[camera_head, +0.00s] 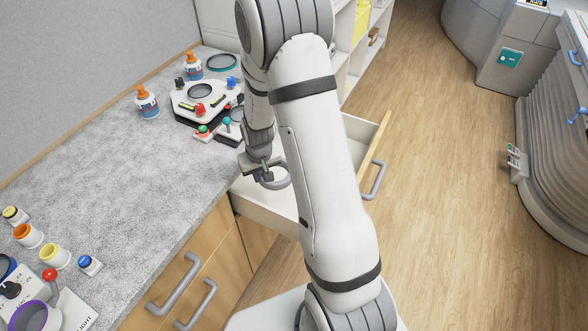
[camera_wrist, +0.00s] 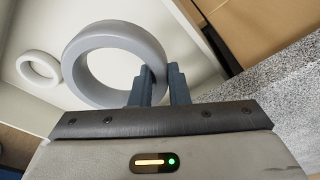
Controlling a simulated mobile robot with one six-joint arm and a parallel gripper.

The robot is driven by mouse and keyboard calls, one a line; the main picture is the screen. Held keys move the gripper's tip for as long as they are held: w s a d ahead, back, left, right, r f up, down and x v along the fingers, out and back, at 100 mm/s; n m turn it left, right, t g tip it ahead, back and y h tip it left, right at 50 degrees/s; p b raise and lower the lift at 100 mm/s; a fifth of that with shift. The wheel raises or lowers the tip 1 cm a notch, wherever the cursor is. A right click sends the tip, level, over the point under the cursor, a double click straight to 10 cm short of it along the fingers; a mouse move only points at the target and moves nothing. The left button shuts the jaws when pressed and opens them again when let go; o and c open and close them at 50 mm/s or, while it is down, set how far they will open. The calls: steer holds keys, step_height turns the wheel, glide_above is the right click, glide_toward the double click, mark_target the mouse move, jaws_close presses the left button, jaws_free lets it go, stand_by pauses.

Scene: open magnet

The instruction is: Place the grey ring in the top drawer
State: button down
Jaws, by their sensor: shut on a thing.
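My gripper (camera_wrist: 160,85) is shut on the grey ring (camera_wrist: 74,64), with one finger inside the ring's hole and one outside its rim. The ring also shows in the head view (camera_head: 287,181), under my gripper (camera_head: 264,172). The top drawer (camera_head: 266,213) is pulled open, and the ring is held over its left part. In the wrist view the drawer's pale floor (camera_wrist: 30,25) lies below the ring. A smaller white ring (camera_wrist: 22,70) lies there. My arm hides much of the drawer in the head view.
The grey speckled counter (camera_head: 130,190) is left of the drawer. It holds bottles (camera_head: 147,103), a black-and-white device (camera_head: 185,115) and small colored parts at the lower left. The drawer's handle (camera_head: 376,182) sticks out to the right. Open wooden floor (camera_head: 430,200) lies beyond.

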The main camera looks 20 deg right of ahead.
steer(key=shift+w+d+f+b, duration=0.1)
steer(key=shift+d+f+b, duration=0.05)
steer(key=shift+f+b, duration=0.15)
steer(key=s+d+f+m+b, duration=0.15)
steer(key=d+f+b, duration=0.35)
steer(key=b, duration=0.6)
steer(key=s+d+f+b, duration=0.25)
steer(key=d+b, duration=0.35)
steer(key=b, duration=0.6)
steer(key=f, duration=0.4)
steer(key=f+b, duration=0.1)
steer(key=f, duration=0.4)
steer(key=shift+s+d, duration=0.1)
steer(key=shift+s, duration=0.1)
steer(key=shift+r, duration=0.1)
steer(key=c, duration=1.8)
jaws_free()
steer(key=shift+f+b, duration=0.25)
steer(key=shift+b, duration=0.1)
steer(key=shift+c, duration=0.2)
steer(key=o, duration=0.5)
steer(key=shift+r, duration=0.1)
steer(key=shift+c, duration=0.2)
